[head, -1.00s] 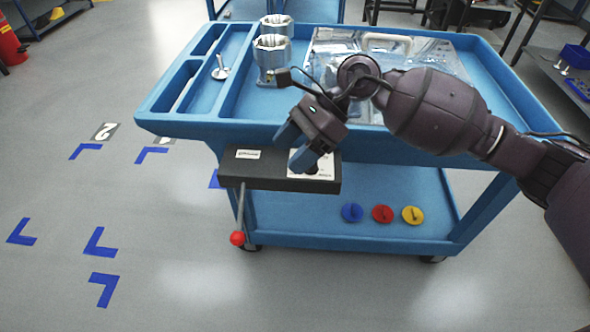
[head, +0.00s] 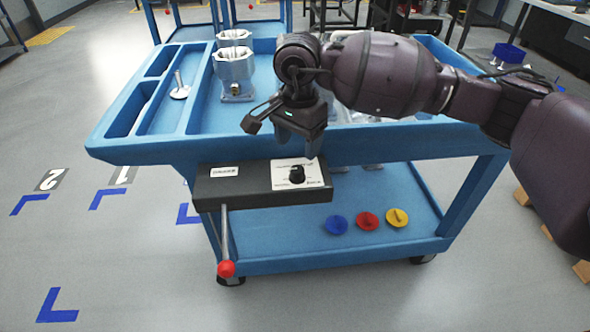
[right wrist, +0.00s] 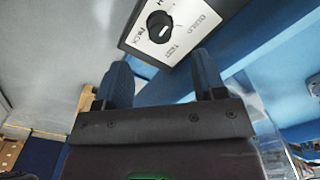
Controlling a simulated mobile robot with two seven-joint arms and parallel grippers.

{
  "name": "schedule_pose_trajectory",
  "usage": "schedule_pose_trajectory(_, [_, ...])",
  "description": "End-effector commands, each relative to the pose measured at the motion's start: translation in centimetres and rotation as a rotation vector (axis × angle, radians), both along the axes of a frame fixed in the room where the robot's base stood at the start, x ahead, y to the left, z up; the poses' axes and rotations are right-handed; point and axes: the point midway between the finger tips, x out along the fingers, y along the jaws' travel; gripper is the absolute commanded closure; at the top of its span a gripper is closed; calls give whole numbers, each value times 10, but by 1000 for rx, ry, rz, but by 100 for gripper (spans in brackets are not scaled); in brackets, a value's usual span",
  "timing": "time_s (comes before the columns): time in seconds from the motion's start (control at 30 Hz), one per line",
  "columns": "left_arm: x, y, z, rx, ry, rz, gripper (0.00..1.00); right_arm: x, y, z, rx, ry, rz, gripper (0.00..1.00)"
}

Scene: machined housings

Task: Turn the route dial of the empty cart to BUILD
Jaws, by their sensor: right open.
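The route dial (head: 297,173) is a black knob on a white label plate, at the right of a black box on the near side of the blue cart (head: 130,152). In the right wrist view the dial (right wrist: 160,26) shows beyond the fingertips, with BUILD printed to its right; its exact pointing is hard to read. My right gripper (head: 298,146) is open and empty, just above the dial and apart from it in the head view. Its two spread fingers (right wrist: 163,77) also show in the right wrist view. My left gripper is not in view.
A lever with a red ball (head: 226,269) hangs from the box's left part. The cart's top carries metal housings (head: 235,70) and a small metal part (head: 180,90). Blue, red (head: 367,221) and yellow discs lie on its lower shelf. Floor at left is clear.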

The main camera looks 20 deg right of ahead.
Motion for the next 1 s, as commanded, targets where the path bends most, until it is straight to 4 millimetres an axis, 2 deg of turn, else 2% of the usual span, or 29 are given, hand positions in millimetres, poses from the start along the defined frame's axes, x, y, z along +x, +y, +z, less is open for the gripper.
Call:
schedule_pose_trajectory(0.03, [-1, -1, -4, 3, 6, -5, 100, -1, 0, -18, 0, 12, 0, 36])
schedule_pose_trajectory(0.1, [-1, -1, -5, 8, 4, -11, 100, -1, 0, -30, 0, 12, 0, 36])
schedule_pose_trajectory(0.4, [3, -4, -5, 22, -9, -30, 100, -1, 0, -68, 1, 8, -1, 36])
schedule_pose_trajectory(0.57, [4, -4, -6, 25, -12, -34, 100, -1, 0, -75, 2, 3, -1, 36])
schedule_pose_trajectory(0.87, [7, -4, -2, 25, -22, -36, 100, 0, 0, -74, 3, 1, -1, 36])
schedule_pose_trajectory(1.0, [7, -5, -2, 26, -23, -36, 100, 0, 0, -75, 2, 2, -1, 56])
